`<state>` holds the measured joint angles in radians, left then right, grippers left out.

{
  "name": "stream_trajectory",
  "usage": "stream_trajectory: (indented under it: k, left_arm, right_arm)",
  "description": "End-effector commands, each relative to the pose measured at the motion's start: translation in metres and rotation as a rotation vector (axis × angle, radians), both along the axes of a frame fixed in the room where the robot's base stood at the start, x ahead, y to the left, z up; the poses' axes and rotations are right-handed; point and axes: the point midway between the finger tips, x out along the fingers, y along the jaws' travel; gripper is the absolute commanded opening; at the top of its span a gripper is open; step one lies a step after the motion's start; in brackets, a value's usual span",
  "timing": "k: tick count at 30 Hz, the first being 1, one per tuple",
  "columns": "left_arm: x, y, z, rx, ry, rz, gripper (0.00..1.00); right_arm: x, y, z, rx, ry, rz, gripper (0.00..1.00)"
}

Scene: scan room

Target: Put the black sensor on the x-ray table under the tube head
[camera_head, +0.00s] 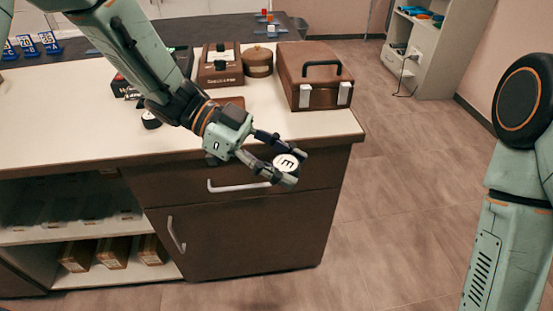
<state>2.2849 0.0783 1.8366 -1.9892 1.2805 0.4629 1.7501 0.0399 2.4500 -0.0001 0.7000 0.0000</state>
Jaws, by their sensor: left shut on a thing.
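My left gripper (294,166) reaches over the front edge of the counter and is shut on a small round disc (286,163). The disc has a white face with a dark mark and a dark rim, held between the fingertips in front of the drawer, clear of the counter. I cannot tell for sure whether it is the black sensor. A similar small dark round piece (151,121) lies on the counter beside my left forearm, partly hidden. No x-ray table or tube head shows. My right arm stands at the right edge; its gripper is out of view.
The white-topped counter (60,130) holds a brown case (313,76), a brown box (220,66) and a round brown container (257,63). Boxes (115,252) sit on its lower shelf. A white shelf unit (438,50) stands at back right. The floor (400,180) to the right is clear.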

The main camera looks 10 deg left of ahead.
Motion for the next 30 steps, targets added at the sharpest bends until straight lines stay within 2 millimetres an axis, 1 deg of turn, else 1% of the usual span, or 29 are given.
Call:
stream_trajectory:
  k: [1, 6, 16, 23, 30]
  left_arm:
    - [0.004, -0.003, -0.005, 0.003, -0.001, -0.03, 0.05]
    - [0.013, -0.013, -0.017, 0.002, -0.001, -0.128, 0.05]
    - [0.027, -0.027, -0.034, 0.001, -0.001, -0.264, 0.05]
    - [0.029, -0.028, -0.036, 0.0, 0.0, -0.287, 0.05]
    - [0.022, -0.018, -0.022, -0.001, 0.0, -0.198, 0.05]
  right_arm:
    - [0.0, 0.0, 0.0, 0.0, 0.0, 0.0, 0.4]
    - [0.0, 0.0, 0.0, 0.0, 0.0, 0.0, 0.4]
    - [0.0, 0.0, 0.0, 0.0, 0.0, 0.0, 0.4]
    - [0.0, 0.0, 0.0, 0.0, 0.0, 0.0, 0.4]
    - [0.0, 0.0, 0.0, 0.0, 0.0, 0.0, 0.4]
